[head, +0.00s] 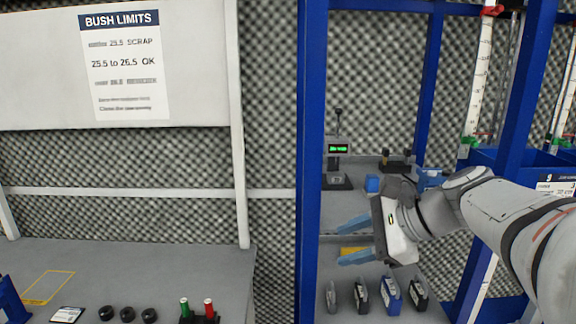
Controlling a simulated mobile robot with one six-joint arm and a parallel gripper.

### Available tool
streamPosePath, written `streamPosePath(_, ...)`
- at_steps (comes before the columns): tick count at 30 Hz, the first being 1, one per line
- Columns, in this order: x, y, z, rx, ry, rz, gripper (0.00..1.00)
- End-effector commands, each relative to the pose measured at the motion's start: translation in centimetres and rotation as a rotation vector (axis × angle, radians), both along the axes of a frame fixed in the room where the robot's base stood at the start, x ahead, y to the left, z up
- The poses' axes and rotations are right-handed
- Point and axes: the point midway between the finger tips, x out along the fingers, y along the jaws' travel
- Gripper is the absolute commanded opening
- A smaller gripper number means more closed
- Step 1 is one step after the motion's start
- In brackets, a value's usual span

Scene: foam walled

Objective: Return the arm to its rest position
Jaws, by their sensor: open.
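My gripper (345,244) shows right of centre in the head view, at the end of my white and grey arm, which reaches in from the right edge. Its two blue fingers point left and stand apart, with nothing between them. It appears in front of the blue-framed bench, over a grey shelf surface (345,212).
A blue upright (310,150) stands just left of the fingers. Several small holders (390,295) sit below the gripper. At left, a bench (190,270) carries black rings (127,314) and green and red pieces (208,308).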

Motion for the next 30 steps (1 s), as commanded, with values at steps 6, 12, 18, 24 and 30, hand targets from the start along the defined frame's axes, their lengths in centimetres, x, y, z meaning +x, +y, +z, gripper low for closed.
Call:
streamPosePath(6, -7.6, 0.3, -8.6, -0.591, -0.193, 0.491, 0.44)
streamPosePath(12, -11.5, -2.2, -12.9, -0.997, -0.371, 0.965, 0.44)
streamPosePath(18, -12.6, -3.8, -14.2, -1.161, -0.449, 1.192, 0.44)
streamPosePath(24, -12.6, -3.9, -14.3, -1.176, -0.455, 1.213, 0.44)
streamPosePath(30, -12.6, -3.9, -14.3, -1.174, -0.454, 1.211, 0.44)
